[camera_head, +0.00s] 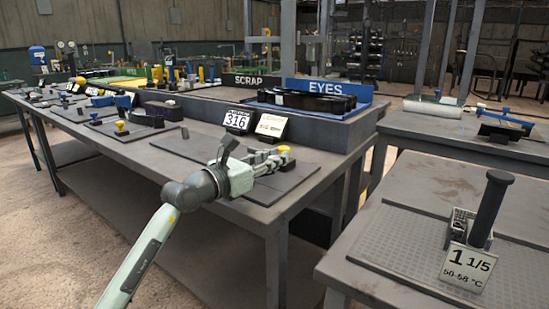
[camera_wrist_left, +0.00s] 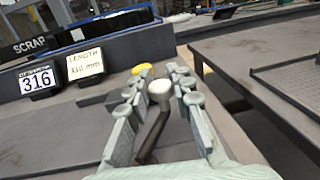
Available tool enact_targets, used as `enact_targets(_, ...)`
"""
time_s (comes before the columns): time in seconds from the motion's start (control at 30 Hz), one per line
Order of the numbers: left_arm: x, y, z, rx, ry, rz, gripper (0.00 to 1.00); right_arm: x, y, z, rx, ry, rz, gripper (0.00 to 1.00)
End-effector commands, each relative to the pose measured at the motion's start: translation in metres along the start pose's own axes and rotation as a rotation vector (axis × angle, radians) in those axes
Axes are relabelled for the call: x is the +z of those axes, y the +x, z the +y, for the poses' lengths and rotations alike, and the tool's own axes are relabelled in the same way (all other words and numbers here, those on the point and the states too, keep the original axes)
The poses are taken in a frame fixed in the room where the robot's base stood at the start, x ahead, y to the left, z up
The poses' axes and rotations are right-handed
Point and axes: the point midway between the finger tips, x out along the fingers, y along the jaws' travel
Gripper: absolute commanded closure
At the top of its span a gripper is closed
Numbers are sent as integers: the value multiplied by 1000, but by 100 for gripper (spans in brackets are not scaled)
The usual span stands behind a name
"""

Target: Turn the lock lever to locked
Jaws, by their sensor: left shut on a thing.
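In the left wrist view, a dark bent lever with a pale round knob (camera_wrist_left: 160,90) stands between the fingers of my left gripper (camera_wrist_left: 163,82). The gripper is shut on this knob, and the dark shaft slants down to the lower left. A yellow knob (camera_wrist_left: 142,69) shows just beyond the fingers. In the head view my left gripper (camera_head: 275,161) is low over a dark plate (camera_head: 190,147) on the long grey table, with the yellow knob (camera_head: 284,149) at its tip. The fingers hide the lever there. Lock markings cannot be made out. My right gripper is not in view.
A "316" sign (camera_head: 237,121) and a "LENGTH" card (camera_head: 271,126) stand behind the plate. A blue "EYES" bin (camera_head: 328,88) is at the back. Several fixtures line the table to the left. A separate table at right holds a black upright handle (camera_head: 490,208).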

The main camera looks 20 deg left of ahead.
Motion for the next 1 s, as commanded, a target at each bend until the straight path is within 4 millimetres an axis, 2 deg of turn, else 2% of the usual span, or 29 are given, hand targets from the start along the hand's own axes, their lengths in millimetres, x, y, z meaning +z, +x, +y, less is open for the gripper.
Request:
enact_targets(0.27,2,0,2,4,1,-4,100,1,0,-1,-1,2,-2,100)
enact_targets(0.3,2,0,2,4,1,-4,78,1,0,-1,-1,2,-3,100)
enact_targets(0.5,1,0,1,3,1,-3,56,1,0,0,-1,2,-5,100)
enact_targets(0.83,0,-4,1,2,0,-1,56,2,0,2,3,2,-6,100)
enact_targets(1.0,-1,-27,0,2,1,1,56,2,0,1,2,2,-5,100)
